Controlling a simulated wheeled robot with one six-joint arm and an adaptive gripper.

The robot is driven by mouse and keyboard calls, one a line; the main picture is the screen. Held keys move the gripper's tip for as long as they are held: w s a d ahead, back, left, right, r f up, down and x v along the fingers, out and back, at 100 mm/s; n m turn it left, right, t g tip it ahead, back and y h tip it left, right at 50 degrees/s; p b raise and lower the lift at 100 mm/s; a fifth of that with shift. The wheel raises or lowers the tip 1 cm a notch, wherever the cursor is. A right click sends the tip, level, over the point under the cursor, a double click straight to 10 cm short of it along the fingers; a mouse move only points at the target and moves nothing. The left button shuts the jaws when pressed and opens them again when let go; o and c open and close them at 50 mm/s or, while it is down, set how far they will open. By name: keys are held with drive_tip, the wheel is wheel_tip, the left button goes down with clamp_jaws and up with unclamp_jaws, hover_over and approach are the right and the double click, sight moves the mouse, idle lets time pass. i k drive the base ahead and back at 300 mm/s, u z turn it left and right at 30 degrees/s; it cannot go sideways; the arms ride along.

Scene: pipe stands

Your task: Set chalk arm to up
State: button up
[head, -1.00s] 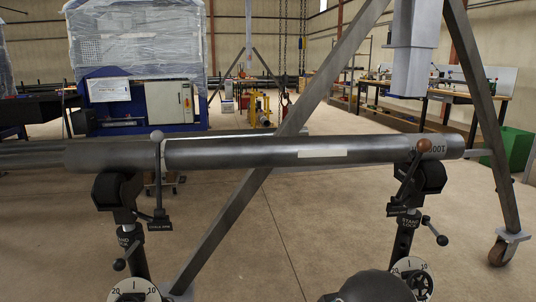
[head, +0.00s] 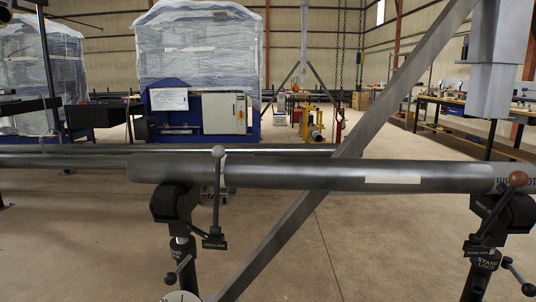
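A lever arm with a pale grey, chalk-coloured ball knob (head: 218,151) stands at the left pipe stand (head: 176,203). It points up, nearly vertical, in front of the pipe (head: 290,175), and its knob is just above the pipe's top edge. A small dark label plate (head: 214,243) sits at its foot; its text is too small to read. A second lever with a brown ball knob (head: 517,179) is at the right stand and tilts up to the right. My gripper is not in view.
Lower black handles (head: 172,278) stick out from both stands, the right one marked as a stand lock. A diagonal steel beam (head: 270,250) passes behind the pipe. The concrete floor between the stands is otherwise clear.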

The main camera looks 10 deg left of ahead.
sight(218, 152)
drive_tip(key=z, duration=0.35)
drive_tip(key=i, duration=0.3)
drive_tip(key=u, duration=1.25)
drive_tip(key=k, duration=1.25)
drive_tip(key=u, duration=0.25)
drive_tip(key=i, duration=0.55)
drive_tip(key=u, duration=0.65)
drive_tip(key=i, duration=0.75)
drive_tip(key=z, duration=0.3)
